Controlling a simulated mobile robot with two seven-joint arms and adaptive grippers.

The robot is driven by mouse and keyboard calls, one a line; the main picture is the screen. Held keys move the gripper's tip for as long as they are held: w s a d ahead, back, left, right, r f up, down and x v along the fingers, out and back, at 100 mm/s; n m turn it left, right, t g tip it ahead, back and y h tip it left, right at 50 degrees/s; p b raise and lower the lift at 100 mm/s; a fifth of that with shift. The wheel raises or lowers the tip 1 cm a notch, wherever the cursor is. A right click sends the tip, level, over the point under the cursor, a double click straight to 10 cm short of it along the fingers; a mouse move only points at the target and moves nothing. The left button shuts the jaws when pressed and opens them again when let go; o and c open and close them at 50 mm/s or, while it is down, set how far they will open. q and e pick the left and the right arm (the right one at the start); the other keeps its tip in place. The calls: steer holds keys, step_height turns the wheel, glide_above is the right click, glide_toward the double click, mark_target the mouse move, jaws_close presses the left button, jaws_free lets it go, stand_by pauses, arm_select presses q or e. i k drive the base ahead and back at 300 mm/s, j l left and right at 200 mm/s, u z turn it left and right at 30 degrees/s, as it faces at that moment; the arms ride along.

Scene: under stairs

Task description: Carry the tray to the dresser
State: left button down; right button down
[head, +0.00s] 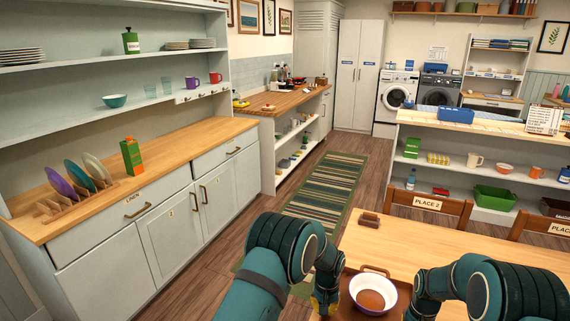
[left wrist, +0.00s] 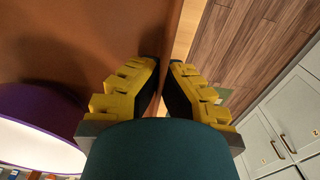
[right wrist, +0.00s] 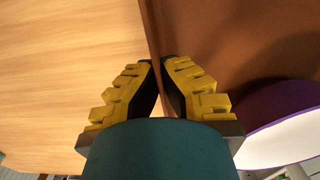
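The brown tray (head: 349,307) is at the near edge of the wooden table, with a purple-and-white bowl (head: 374,294) of something brown on it. My left gripper (head: 325,300) is at the tray's left side; in the left wrist view its fingers (left wrist: 164,70) are closed on the tray's rim. In the right wrist view my right gripper's fingers (right wrist: 161,68) are closed on the opposite rim. In the head view the right fingertips are mostly hidden. I cannot tell whether the tray touches the table. The dresser (head: 150,230) stands at the left with a wooden top.
On the dresser top are a rack of plates (head: 80,185) and a green carton (head: 131,157); the top right of the carton is clear. A small brown block (head: 370,220) is on the table (head: 440,250). Chairs (head: 427,206) stand behind it. A striped rug (head: 325,190) covers the aisle floor.

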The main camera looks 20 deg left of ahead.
mark_target(188, 145)
steer(key=u, duration=0.5)
steer(key=j+u, duration=0.15)
steer(key=u, duration=0.3)
steer(key=k+j+u, duration=0.1)
steer(key=u, duration=0.4)
steer(key=j+u, duration=0.1)
steer(key=u, duration=0.4)
steer(key=j+u, duration=0.1)
steer(key=u, duration=0.85)
steer(key=i+j+u, duration=0.1)
steer(key=u, duration=0.4)
steer(key=i+j+z, duration=0.2)
steer(key=i, duration=0.3)
steer(key=i+l+z, duration=0.1)
steer(key=i+z, duration=0.45)
steer(key=z, duration=0.3)
steer(key=i+z, duration=0.4)
steer(key=k, duration=0.1)
